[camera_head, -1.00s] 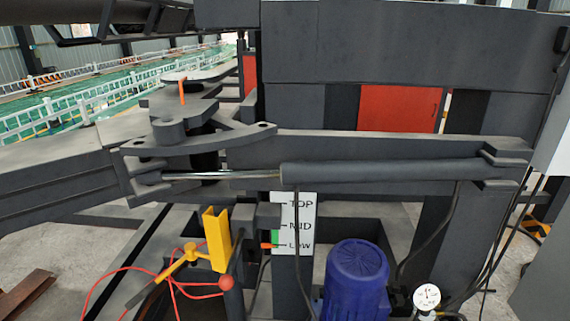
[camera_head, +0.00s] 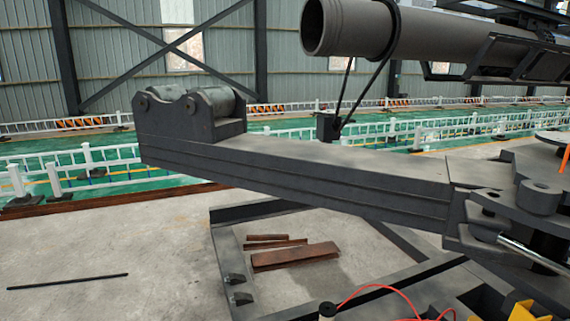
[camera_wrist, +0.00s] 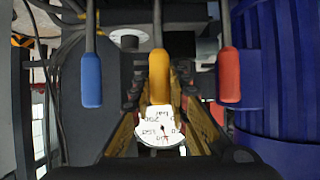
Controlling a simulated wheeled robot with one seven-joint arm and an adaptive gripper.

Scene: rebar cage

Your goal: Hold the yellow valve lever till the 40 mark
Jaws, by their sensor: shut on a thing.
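The yellow valve lever (camera_wrist: 158,75) hangs in the middle of the wrist view, between a blue lever (camera_wrist: 91,78) and a red lever (camera_wrist: 229,75). My gripper (camera_wrist: 158,92) has its fingers on both sides of the yellow lever and is shut on it. A white round gauge marked "bar" (camera_wrist: 157,126) shows just below the lever, upside down, between the fingers. Its numbers and thin needle are too small to read surely.
A blue ribbed motor body (camera_wrist: 282,70) stands close at the right in the wrist view. A second white disc (camera_wrist: 128,38) shows behind the levers. The head view shows a long grey beam (camera_head: 320,180), a large pipe (camera_head: 400,35) and rusty steel pieces (camera_head: 295,256) on the floor.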

